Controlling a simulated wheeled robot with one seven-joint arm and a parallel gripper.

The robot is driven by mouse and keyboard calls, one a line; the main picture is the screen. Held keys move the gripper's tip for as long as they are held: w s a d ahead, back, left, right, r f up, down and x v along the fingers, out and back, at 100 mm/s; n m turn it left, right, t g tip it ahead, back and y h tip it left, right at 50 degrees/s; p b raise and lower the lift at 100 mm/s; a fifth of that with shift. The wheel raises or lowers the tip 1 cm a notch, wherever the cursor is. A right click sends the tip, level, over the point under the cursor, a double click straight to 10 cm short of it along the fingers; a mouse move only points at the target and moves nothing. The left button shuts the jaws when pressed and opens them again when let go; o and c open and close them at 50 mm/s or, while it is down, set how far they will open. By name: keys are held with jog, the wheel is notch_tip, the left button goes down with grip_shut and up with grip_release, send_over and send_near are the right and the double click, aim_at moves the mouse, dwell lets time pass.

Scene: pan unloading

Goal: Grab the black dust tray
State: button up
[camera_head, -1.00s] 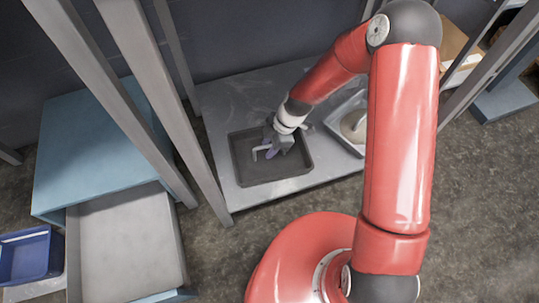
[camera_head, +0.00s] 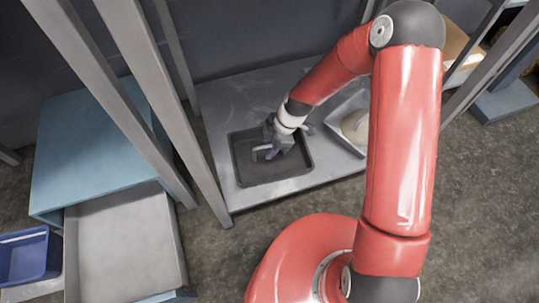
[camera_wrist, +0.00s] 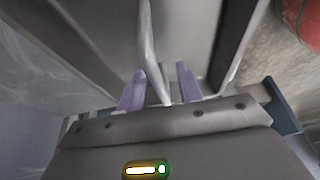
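The black dust tray (camera_head: 244,176) lies on a grey metal shelf, left of middle in the head view. It is a dark, shallow rectangular pan, and a light grey handle-like bar (camera_head: 261,149) shows inside its outline. In the wrist view the tray (camera_wrist: 195,35) fills the upper middle. The bar (camera_wrist: 149,45) runs down between my two purple fingertips. My gripper (camera_wrist: 160,90) is open, with a finger on each side of the bar and gaps visible. In the head view my gripper (camera_head: 272,152) is low over the tray; its wrist hides part of the tray.
The grey shelf (camera_head: 220,100) stands between upright metal posts (camera_head: 165,110). A second, light metal pan (camera_head: 338,122) sits right of the tray, partly behind my arm. A blue cabinet (camera_head: 90,150), a grey surface (camera_head: 125,245) and a blue bin (camera_head: 30,256) are at left.

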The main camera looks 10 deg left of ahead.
grip_shut()
dwell(1.4)
